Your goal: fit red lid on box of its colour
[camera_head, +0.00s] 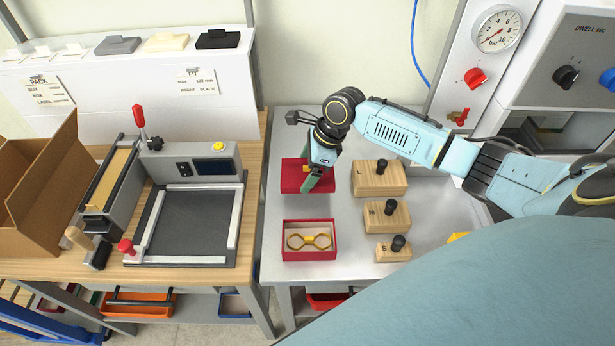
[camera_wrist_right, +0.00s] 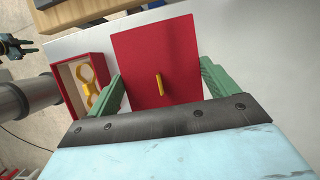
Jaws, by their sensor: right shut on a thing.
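The red lid (camera_head: 291,176) is a flat red piece at the back of the grey table. In the right wrist view the lid (camera_wrist_right: 150,50) lies between the green fingers and has a small yellow bar on its face. My right gripper (camera_head: 318,182) is shut on the lid and partly hides it in the head view. The red box (camera_head: 309,257) stands open in front of the lid, apart from it, with a yellow ring-shaped item (camera_head: 309,241) inside. The box also shows in the right wrist view (camera_wrist_right: 62,82).
Wooden blocks with black knobs (camera_head: 379,178) stand right of the lid and box. A tray-like machine (camera_head: 190,225) and a cardboard box (camera_head: 38,190) are on the wooden bench at left. The table's front edge lies just below the red box.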

